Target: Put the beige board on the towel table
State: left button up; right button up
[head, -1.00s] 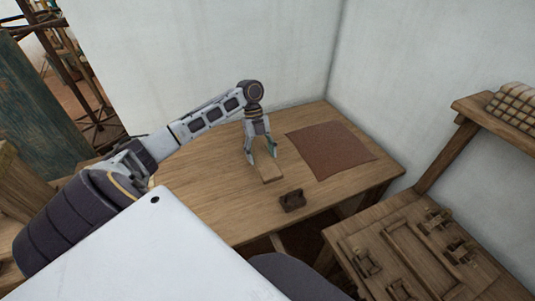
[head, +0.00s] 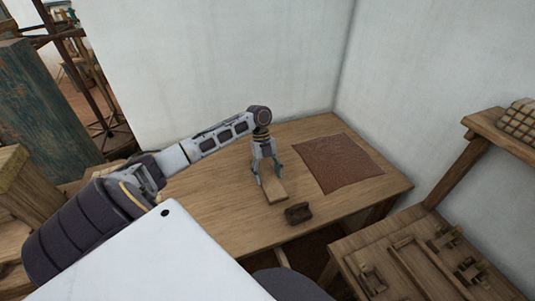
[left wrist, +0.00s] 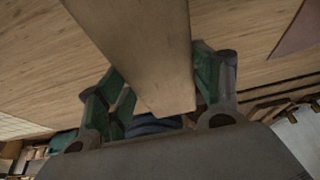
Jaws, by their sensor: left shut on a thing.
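The beige board (head: 275,193) is a flat, narrow piece at the near side of the gripper over the wooden table (head: 215,205). My left gripper (head: 267,172) points down and is shut on the board. In the left wrist view the board (left wrist: 145,45) lies between the two green-padded fingers (left wrist: 160,95). I cannot tell whether the board is clear of the tabletop. A reddish-brown towel (head: 338,163) lies flat on the table to the right of the gripper. My right gripper is not in view.
A small dark brown block (head: 298,213) sits near the table's front edge, close to the board. A wooden bench with fittings (head: 420,262) stands at the lower right, below a shelf (head: 500,135). White walls close off the back. The table's left part is bare.

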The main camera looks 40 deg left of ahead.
aim_at(267, 182)
pick_arm(q)
jog(key=shift+f, duration=2.5)
jog(key=o, duration=1.1)
jog(key=shift+f, duration=0.1)
jog(key=shift+v, duration=6.15)
jog(key=shift+d, duration=0.1)
